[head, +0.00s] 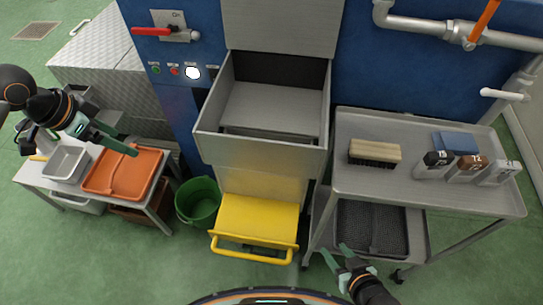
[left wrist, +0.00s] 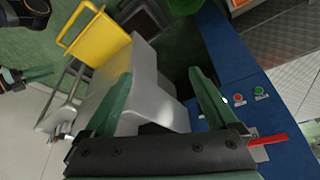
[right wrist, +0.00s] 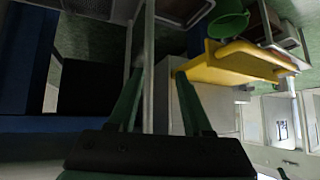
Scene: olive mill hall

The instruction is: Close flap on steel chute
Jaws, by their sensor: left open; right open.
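The steel chute (head: 262,158) juts from the blue machine in the middle of the head view. Its top is open and its inside shows. A flat steel panel, seemingly the flap (head: 284,26), stands raised at the chute's back edge; its upper part is cut off by the frame. My left gripper (head: 125,142) is open and empty over the side table at the left, well apart from the chute. My right gripper (head: 333,250) is open and empty, low in front of the right trolley. In both wrist views the fingers stand apart with nothing between them.
A yellow step (head: 256,215) stands below the chute, with a green bucket (head: 198,202) beside it. The steel trolley (head: 420,190) at right bears a brush (head: 374,152) and several bottles. An orange tray (head: 124,172) lies on the left table. A red lever (head: 152,31) sticks out upper left.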

